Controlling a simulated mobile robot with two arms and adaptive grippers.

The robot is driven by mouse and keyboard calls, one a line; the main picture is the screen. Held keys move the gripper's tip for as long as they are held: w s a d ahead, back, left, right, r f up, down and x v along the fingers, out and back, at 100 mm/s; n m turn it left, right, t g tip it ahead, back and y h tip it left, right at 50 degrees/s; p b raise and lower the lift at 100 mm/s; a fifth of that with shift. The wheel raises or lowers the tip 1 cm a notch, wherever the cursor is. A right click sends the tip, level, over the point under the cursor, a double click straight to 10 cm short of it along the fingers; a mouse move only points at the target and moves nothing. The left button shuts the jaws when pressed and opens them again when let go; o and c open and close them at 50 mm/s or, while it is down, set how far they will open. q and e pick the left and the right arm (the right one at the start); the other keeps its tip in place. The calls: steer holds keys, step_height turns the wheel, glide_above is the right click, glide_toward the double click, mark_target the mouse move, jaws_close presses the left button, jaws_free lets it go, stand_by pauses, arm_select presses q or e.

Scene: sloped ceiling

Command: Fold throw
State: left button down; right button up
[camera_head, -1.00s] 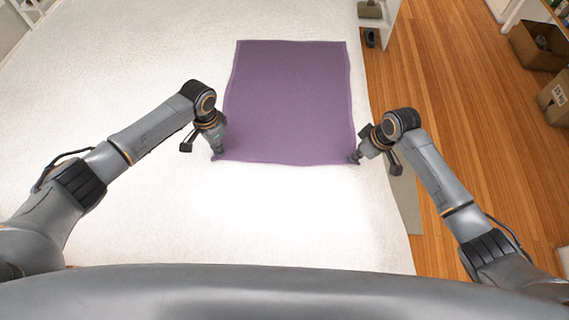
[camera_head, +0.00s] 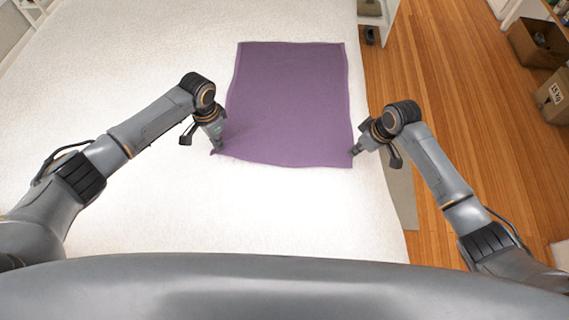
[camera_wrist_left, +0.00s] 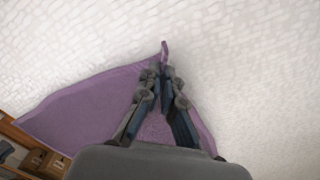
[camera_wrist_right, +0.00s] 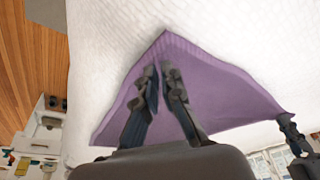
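The purple throw (camera_head: 290,100) lies spread on the white bed, its near edge toward me. My left gripper (camera_head: 217,149) is shut on its near left corner, and a small pinched tip of cloth sticks out past the fingers in the left wrist view (camera_wrist_left: 160,76). My right gripper (camera_head: 354,151) is at the near right corner. In the right wrist view (camera_wrist_right: 160,72) its fingers look closed on the cloth, with a flap of the corner showing beyond the tips. The near edge bows slightly between the grippers.
The white bed (camera_head: 150,60) is clear on the left and in front of the throw. Its right edge runs close beside my right gripper, with wooden floor (camera_head: 440,90) beyond. Cardboard boxes (camera_head: 553,97) stand at the far right.

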mark_target(345, 160)
steer(key=o, duration=0.8)
steer(key=shift+c, duration=1.3)
step_height(345, 160, up, 5)
steer(key=s+d, duration=0.1)
steer(key=s, duration=0.2)
steer(key=shift+m+t, duration=0.3)
steer(key=shift+m, duration=0.1)
steer(key=shift+x, duration=4.9)
steer(key=shift+w, duration=0.15)
